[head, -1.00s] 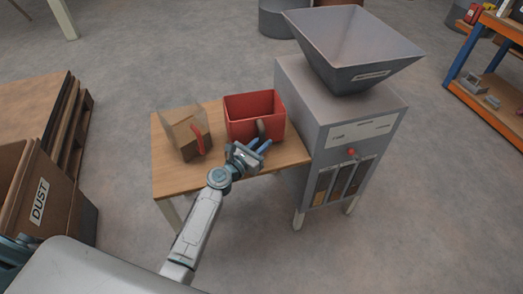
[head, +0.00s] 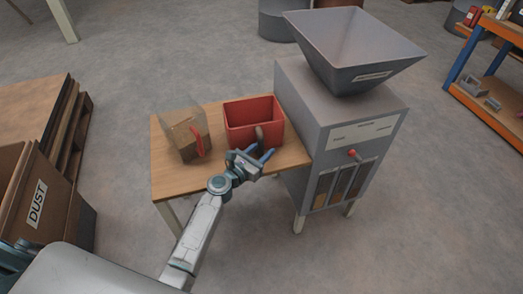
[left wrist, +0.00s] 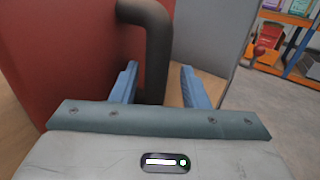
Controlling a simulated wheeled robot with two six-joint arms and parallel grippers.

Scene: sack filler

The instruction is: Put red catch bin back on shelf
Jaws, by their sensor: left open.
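The red catch bin (head: 253,120) stands upright on the small wooden table (head: 178,181), beside the grey filler machine. It is open at the top and has a dark handle (head: 260,137) on its near side. My left gripper (head: 254,160) is at the handle, with its blue fingers open. In the left wrist view the handle (left wrist: 154,55) stands between the two fingertips (left wrist: 159,85), with gaps on both sides. The bin's red wall (left wrist: 75,50) fills the upper left there. My right gripper is not in view.
The filler machine (head: 310,120) stands close on the right. An orange and blue shelf (head: 490,100) is at the far right. A DUST box (head: 40,205) is at left.

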